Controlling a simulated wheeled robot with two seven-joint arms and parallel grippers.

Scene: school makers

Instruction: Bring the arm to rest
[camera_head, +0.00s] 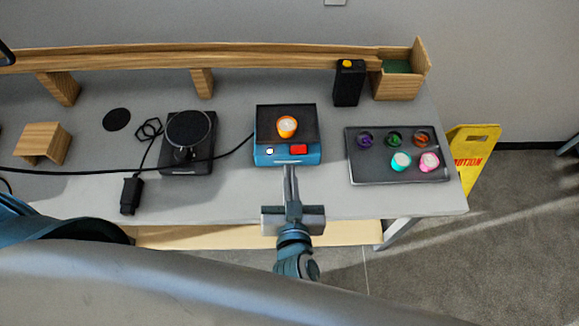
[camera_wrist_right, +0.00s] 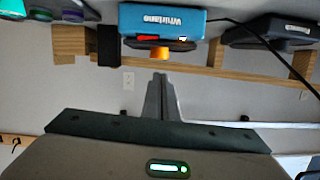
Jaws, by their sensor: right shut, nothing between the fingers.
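My right arm (camera_head: 294,256) reaches up from below the table's front edge. My right gripper (camera_head: 288,170) is shut and empty, its fingers pointing at the front of a blue box-shaped machine. The head view does not settle whether the tips touch it. In the right wrist view the shut fingers (camera_wrist_right: 160,80) stand below the machine's blue case (camera_wrist_right: 165,20), with a visible gap in the picture. The blue machine (camera_head: 265,158) has a dark top, an orange round piece (camera_head: 287,126) on it and a red button (camera_head: 298,149). My left gripper is not in view.
A dark tray (camera_head: 370,175) with several coloured round pieces lies at right. A black turntable-like device (camera_head: 187,164) and cable stand at left. A wooden rail (camera_head: 200,55) runs along the back, ending near a black box (camera_head: 349,88). A yellow sign (camera_head: 472,158) stands beyond the table.

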